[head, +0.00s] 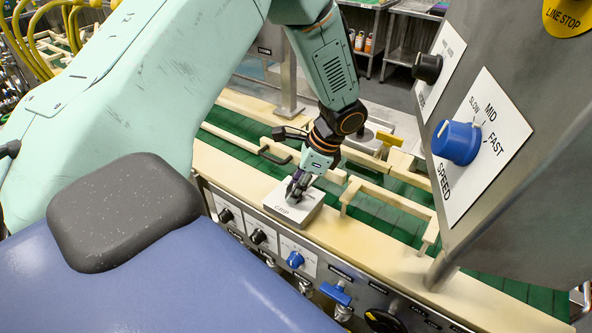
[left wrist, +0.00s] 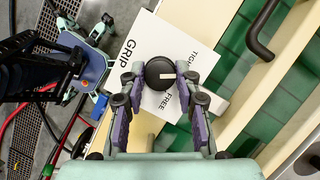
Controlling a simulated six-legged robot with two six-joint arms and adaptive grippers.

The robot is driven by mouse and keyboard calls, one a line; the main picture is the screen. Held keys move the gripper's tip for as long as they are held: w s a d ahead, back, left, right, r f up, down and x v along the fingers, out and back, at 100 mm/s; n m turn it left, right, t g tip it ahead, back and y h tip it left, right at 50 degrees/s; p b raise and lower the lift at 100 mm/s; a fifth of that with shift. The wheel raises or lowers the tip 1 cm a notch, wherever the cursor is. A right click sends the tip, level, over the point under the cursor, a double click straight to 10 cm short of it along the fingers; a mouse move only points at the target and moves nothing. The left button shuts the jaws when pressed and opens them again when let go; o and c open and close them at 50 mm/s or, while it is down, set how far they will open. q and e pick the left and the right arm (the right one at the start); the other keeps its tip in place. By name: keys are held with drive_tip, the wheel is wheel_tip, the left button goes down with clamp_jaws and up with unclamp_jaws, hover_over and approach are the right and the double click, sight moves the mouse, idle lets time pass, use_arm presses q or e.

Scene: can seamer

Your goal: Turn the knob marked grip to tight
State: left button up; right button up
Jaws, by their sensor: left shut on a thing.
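The grip knob (left wrist: 160,73) is a round black knob with a white pointer line, on a white plate (left wrist: 146,43) printed GRIP, TIGHT and FREE. In the left wrist view its line points right, between the TIGHT and FREE labels. My left gripper (left wrist: 161,76) has its two fingers closed on opposite sides of the knob. In the head view the left gripper (head: 297,187) reaches down onto the GRIP plate (head: 303,211) on the cream ledge, and its fingers mostly hide the knob. My right gripper is not in view.
A steel panel with a blue SPEED knob (head: 456,142) and a black knob (head: 427,68) stands at right. Below the ledge are several smaller knobs, one blue (head: 295,260). A green conveyor (head: 388,207) with cream rails (head: 385,190) runs behind the plate.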

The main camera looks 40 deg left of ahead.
use_arm(q)
drive_tip(key=shift+n+g+h+p, duration=0.35)
drive_tip(key=shift+n+p, duration=0.25)
drive_tip(key=shift+n, duration=0.7)
drive_tip(key=o, duration=1.1)
drive_tip(key=shift+o, duration=0.2)
drive_tip(key=v, duration=1.2)
drive_tip(key=shift+a, duration=0.1)
